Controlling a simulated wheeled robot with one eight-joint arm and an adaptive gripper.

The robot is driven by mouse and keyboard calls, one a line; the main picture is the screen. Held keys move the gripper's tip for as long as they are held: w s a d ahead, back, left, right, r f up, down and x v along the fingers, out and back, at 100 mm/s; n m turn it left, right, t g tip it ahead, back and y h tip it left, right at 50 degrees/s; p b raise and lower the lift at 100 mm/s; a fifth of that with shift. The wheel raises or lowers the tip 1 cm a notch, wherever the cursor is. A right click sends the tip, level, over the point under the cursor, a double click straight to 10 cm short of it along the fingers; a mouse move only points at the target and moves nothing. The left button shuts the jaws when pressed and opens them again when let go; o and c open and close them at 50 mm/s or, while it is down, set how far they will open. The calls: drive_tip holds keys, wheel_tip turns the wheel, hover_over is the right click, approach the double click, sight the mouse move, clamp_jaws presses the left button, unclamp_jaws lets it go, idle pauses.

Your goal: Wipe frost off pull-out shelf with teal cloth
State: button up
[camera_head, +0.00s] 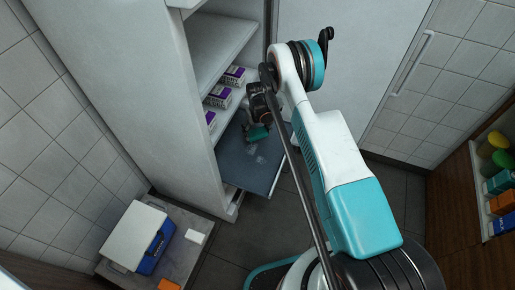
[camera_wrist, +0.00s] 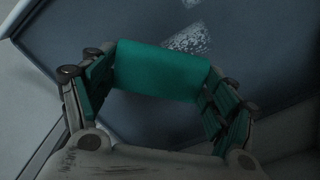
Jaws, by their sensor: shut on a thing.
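The teal cloth (camera_wrist: 162,72) is gripped between the two fingers of my gripper (camera_wrist: 160,95) in the wrist view. In the head view the cloth (camera_head: 257,132) shows as a small teal patch at my gripper (camera_head: 256,118), over the pull-out shelf (camera_head: 235,165). The shelf is dark blue-grey and extends out of the open cabinet. White frost (camera_wrist: 190,38) lies on the shelf just beyond the cloth in the wrist view, with another bit at the top edge. I cannot tell whether the cloth touches the shelf.
A white-lidded blue cool box (camera_head: 140,238) stands on a low table at the lower left. A wooden rack (camera_head: 480,190) with colourful items is at the right. Dark tiled floor (camera_head: 270,225) lies in front.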

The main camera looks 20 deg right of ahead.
drive_tip(key=shift+r, duration=0.95)
